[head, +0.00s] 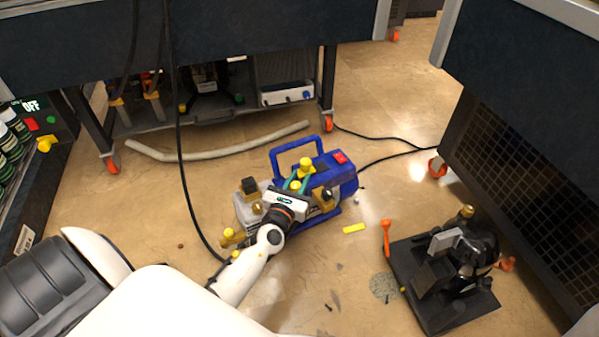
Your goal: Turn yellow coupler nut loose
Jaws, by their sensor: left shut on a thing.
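The blue and grey vacuum pump (340,172) stands on the floor in the middle of the head view, with a blue handle and a red switch on top. Yellow fittings show on it. One yellow coupler nut (305,164) stands up near the handle. My left gripper (298,182) reaches in from the lower left, over the top of the pump. Its greenish fingers are shut on the yellow coupler nut, and the gripper body hides part of the pump below it. My right gripper is not in view.
A black machine on a dark base (440,300) stands at the lower right, with an orange-handled part (386,236) beside it. A yellow strip (354,228) lies on the floor. A pale hose (215,152) lies behind the pump. A black cable hangs at left. Dark benches stand around.

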